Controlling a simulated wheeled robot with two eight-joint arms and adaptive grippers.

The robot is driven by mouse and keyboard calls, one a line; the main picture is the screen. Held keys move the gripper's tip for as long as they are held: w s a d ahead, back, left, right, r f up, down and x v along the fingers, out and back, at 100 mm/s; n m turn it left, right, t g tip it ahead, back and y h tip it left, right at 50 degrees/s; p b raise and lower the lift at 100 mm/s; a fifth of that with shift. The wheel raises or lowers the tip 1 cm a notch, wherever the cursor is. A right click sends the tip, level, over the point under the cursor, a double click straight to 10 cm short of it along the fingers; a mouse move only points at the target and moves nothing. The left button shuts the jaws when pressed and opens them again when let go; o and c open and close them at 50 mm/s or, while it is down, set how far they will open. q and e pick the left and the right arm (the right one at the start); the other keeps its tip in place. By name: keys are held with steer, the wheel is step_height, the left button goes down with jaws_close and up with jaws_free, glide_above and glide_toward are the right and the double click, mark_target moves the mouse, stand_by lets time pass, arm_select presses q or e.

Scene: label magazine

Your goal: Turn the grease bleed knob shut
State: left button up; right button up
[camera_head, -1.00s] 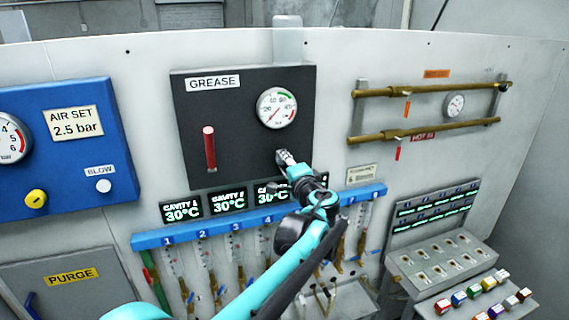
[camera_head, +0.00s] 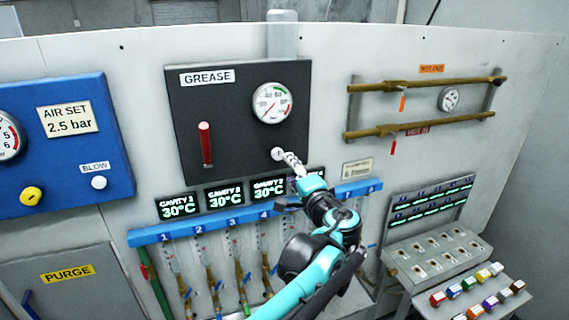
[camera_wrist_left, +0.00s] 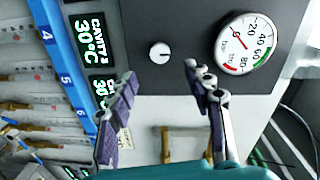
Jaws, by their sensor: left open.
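The grease bleed knob (camera_head: 277,153) is a small pale round knob at the lower right of the black GREASE panel (camera_head: 235,153), below the gauge. In the left wrist view the knob (camera_wrist_left: 160,53) shows whole, with a dark line on its face. My left gripper (camera_head: 292,162) is just right of and below the knob in the head view. In the left wrist view its two purple-padded fingers (camera_wrist_left: 163,78) are spread wide with nothing between them, and the knob appears beyond the gap, apart from both fingertips. My right gripper is in neither view.
The grease gauge (camera_head: 272,103) is above the knob and a red handle (camera_head: 206,145) is on the panel's left. Temperature displays (camera_head: 225,195) and a blue numbered rail (camera_head: 215,226) are just below. Brass pipes (camera_head: 420,130) are to the right.

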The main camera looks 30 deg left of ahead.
arm_select(q)
steer(key=shift+v, duration=1.4)
